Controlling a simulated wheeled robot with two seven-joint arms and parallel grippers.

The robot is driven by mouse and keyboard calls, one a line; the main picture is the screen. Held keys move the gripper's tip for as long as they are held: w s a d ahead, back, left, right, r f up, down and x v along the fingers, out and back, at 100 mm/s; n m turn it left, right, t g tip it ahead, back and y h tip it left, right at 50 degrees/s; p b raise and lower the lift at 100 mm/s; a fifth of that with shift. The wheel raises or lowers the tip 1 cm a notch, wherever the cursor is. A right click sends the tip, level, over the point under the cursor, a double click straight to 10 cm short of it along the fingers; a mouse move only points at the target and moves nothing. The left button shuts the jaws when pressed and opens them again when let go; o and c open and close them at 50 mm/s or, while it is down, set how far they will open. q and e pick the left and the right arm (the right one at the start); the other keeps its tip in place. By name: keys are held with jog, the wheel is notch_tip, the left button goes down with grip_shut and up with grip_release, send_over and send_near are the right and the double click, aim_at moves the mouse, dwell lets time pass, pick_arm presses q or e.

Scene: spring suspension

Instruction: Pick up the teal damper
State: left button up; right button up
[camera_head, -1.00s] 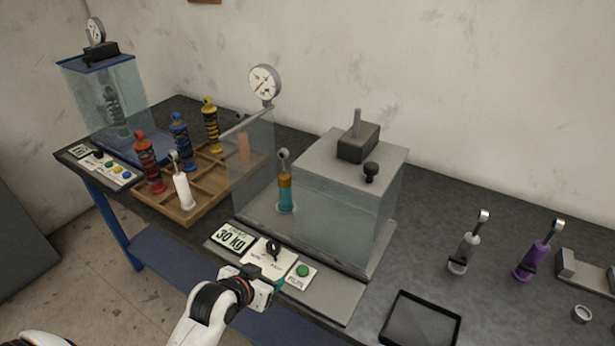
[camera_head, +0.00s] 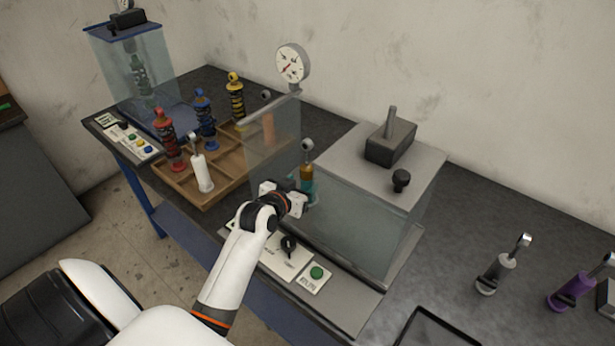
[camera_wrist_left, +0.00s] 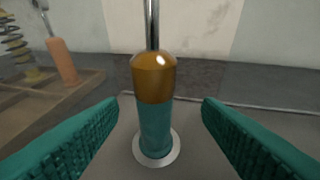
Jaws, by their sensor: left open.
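The teal damper (camera_head: 306,176) stands upright in the test machine, with an orange-brown collar and a metal rod with an eye on top. In the left wrist view the damper (camera_wrist_left: 155,125) stands on a pale round seat, centred between the fingers. My left gripper (camera_head: 300,200) is at the damper's lower front in the head view, partly covering it. In the left wrist view my left gripper (camera_wrist_left: 160,128) is open, a teal finger on each side, with visible gaps to the damper. My right gripper is not in view.
The machine's clear cover and grey box (camera_head: 375,200) stand right of the damper. A wooden tray (camera_head: 180,187) holds several coloured shock absorbers and a white damper on the left. A control panel (camera_head: 285,258) lies in front.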

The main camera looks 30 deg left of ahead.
aim_at(304, 179)
pick_arm(q)
jog(key=shift+w+a+f, duration=0.15)
jog(key=shift+w, duration=0.5)
jog(key=p+x, duration=0.1)
jog(key=x, duration=0.2)
jog(key=shift+w+a, duration=0.1)
jog(key=shift+a, duration=0.1)
jog(key=shift+w+f, duration=0.25)
jog(key=shift+w, duration=0.2)
jog(key=c, duration=0.5)
jog(key=shift+r, duration=0.1)
grip_shut()
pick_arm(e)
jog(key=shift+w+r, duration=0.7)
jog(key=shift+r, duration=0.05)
